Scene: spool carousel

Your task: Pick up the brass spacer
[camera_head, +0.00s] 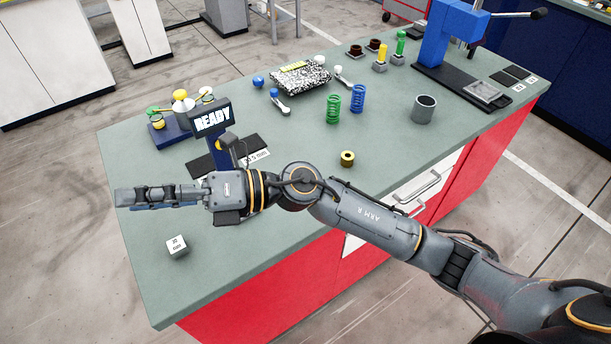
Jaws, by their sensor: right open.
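The brass spacer (347,159), a small gold ring with a dark hole, stands on the green-grey bench top near its front edge, just above my right arm in the picture. My right arm comes in from the right and reaches across the front of the bench. My right gripper (125,197) is over the left end of the bench, pointing left, well away from the spacer. It is open, with nothing seen between its fingers. My left gripper is not in view.
A READY display (212,118) stands left, behind my right wrist. A white marked cube (176,246) lies front left. Green (333,109) and blue springs (358,98) and a grey cup (424,109) stand behind the spacer. A blue press (447,40) is back right.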

